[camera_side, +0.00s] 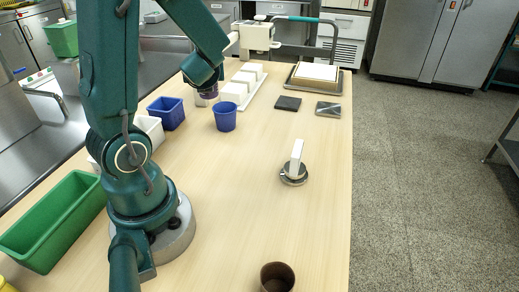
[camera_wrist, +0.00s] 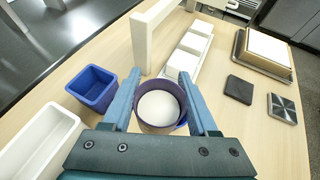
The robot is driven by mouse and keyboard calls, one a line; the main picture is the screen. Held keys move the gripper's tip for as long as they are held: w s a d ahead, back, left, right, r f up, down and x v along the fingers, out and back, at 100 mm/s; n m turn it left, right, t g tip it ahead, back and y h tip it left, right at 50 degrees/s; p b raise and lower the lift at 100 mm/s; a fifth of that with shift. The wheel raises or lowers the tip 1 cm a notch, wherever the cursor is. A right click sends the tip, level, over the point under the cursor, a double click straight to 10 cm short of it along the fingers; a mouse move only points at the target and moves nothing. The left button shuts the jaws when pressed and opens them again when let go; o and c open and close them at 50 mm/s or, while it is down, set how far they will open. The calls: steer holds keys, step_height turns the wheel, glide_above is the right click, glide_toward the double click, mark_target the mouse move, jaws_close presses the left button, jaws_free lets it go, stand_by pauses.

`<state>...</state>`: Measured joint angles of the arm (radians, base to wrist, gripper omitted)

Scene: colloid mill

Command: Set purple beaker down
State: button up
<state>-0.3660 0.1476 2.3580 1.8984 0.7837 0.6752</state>
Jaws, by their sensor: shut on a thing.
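The purple beaker (camera_wrist: 143,127) is between the two fingers of my gripper (camera_wrist: 160,90) in the wrist view. It stands upright with its mouth up, and white content shows inside. In the side view the beaker (camera_side: 210,94) is a small dark purple shape under my gripper (camera_side: 207,82), partly hidden by it. It appears to be held above the table (camera_side: 240,190); the exact height is hard to tell. A blue cup (camera_side: 225,117) stands on the table close by, and only a sliver of blue shows behind the beaker in the wrist view.
A blue bin (camera_wrist: 94,87) and white bin (camera_wrist: 35,150) stand left. White blocks (camera_wrist: 190,44) on a tray, a white post (camera_wrist: 142,42), dark plate (camera_wrist: 239,88) and metal plate (camera_wrist: 283,108) lie beyond. A brown cup (camera_side: 277,278) and white-handled disc (camera_side: 294,172) stand nearer; mid-table is clear.

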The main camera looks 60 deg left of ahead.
steer(key=s+d+f+n+g, duration=0.1)
steer(key=s+d+n+g, duration=0.2)
steer(key=s+n+g, duration=0.3)
steer(key=s+d+f+n+g, duration=0.1)
steer(key=s+d+n+g, duration=0.2)
steer(key=s, duration=0.5)
steer(key=shift+g+h, duration=0.3)
steer(key=shift+g, duration=0.4)
steer(key=w+d+f, duration=0.1)
steer(key=w+f, duration=0.1)
steer(key=w, duration=0.1)
steer(key=w+f, duration=0.2)
steer(key=w, duration=0.2)
steer(key=w+d+f, duration=0.1)
steer(key=w+f, duration=0.1)
steer(key=w, duration=0.1)
steer(key=shift+w+d+f, duration=0.2)
steer(key=shift+w+d, duration=0.15)
steer(key=shift+w, duration=0.05)
steer(key=shift+f, duration=2)
steer(key=shift+f, duration=0.2)
steer(key=o, duration=1.4)
steer(key=shift+r, duration=0.1)
